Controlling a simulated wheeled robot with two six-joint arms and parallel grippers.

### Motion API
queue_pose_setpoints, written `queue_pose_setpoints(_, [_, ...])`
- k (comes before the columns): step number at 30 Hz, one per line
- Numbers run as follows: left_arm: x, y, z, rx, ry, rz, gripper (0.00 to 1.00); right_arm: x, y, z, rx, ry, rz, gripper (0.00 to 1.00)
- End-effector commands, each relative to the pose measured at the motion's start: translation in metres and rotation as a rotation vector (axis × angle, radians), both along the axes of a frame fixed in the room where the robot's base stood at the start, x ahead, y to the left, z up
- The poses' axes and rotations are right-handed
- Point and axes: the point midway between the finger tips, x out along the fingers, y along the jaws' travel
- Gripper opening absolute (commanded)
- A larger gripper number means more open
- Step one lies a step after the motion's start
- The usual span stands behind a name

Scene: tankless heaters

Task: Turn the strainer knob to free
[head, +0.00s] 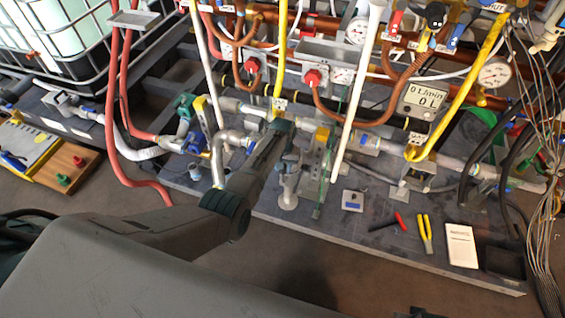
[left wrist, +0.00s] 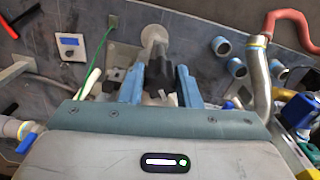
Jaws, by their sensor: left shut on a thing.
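My left gripper (head: 289,160) reaches down from the left to the middle of the pipe rig, just above a grey stand (head: 288,195) on the base board. In the left wrist view its two blue-grey fingers (left wrist: 158,72) are shut on a dark knob-like part (left wrist: 161,80), which I take to be the strainer knob. In the head view the gripper and arm hide this part. Its turned position cannot be read. The round-footed grey stand (left wrist: 154,42) lies just beyond the fingertips. My right gripper is in neither view.
Grey pipe (head: 368,143) runs behind the gripper, with yellow hose (head: 280,50) and white hose (head: 357,90) hanging close by. Pliers (head: 425,232), a small grey box (head: 353,200) and a white booklet (head: 461,245) lie on the base board (head: 320,228) at right.

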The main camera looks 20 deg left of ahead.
Motion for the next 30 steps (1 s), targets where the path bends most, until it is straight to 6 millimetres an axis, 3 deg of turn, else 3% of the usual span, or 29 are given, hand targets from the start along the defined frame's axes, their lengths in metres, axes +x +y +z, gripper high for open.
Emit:
queue_pose_setpoints(12, [0.001, -0.001, 0.002, 0.001, -0.002, 0.395, 0.07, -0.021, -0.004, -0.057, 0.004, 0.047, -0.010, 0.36])
queue_pose_setpoints(30, [0.002, -0.001, 0.001, 0.001, -0.003, 0.922, 0.07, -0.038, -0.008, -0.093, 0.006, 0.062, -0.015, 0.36])
